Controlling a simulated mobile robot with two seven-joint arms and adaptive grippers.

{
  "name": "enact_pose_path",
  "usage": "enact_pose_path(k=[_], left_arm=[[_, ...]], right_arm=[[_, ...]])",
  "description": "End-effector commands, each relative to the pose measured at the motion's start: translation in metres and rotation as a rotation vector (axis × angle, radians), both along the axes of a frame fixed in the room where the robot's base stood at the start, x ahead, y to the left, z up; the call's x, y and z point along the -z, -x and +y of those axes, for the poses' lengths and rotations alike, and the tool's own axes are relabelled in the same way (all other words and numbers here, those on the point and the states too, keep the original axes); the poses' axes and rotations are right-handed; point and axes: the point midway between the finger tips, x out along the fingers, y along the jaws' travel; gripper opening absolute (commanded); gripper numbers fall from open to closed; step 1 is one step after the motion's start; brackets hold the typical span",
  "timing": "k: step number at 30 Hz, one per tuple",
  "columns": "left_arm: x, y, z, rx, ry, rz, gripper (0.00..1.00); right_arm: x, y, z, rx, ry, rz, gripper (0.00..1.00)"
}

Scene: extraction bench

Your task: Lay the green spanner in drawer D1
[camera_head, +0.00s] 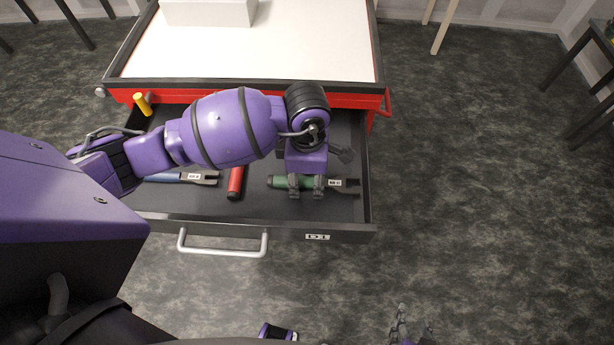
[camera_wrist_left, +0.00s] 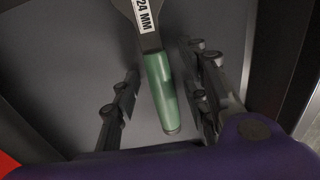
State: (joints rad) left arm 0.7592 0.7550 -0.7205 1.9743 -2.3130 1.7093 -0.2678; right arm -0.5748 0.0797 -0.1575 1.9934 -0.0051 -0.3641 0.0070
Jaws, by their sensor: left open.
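The green spanner (camera_head: 283,182) lies flat on the floor of the open drawer D1 (camera_head: 190,217), near its right front. In the left wrist view the spanner (camera_wrist_left: 161,88) shows a green handle and a grey shank labelled 24 MM. My left gripper (camera_head: 306,191) points down over the spanner, hiding part of it in the head view. Its fingers (camera_wrist_left: 163,90) are open, one on each side of the green handle, with gaps between. Parts of what seems to be my right gripper (camera_head: 402,328) show at the bottom edge of the head view; its jaws are unclear.
A blue-handled tool (camera_head: 165,178) and a red-handled tool (camera_head: 235,182) lie in the drawer left of the green spanner. A yellow handle (camera_head: 142,102) stands at the drawer's back left. A red cabinet with a white top (camera_head: 290,45) is behind.

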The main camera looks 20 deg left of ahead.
Motion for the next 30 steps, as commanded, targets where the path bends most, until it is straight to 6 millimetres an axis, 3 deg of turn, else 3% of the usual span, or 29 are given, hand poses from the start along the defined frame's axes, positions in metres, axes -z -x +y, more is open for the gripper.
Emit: enact_pose_path(k=[12,18,30], left_arm=[[-0.081,-0.002,0.0,0.001,0.001,-0.008,0.41],[-0.111,-0.002,0.0,0.001,0.002,-0.005,0.41],[-0.121,-0.001,0.0,0.0,0.001,-0.001,0.41]], right_arm=[[-0.001,0.0,0.0,0.001,-0.002,0.001,0.4],[-0.001,0.001,0.001,0.0,-0.003,0.004,0.4],[-0.001,0.002,0.001,0.0,-0.004,0.006,0.4]])
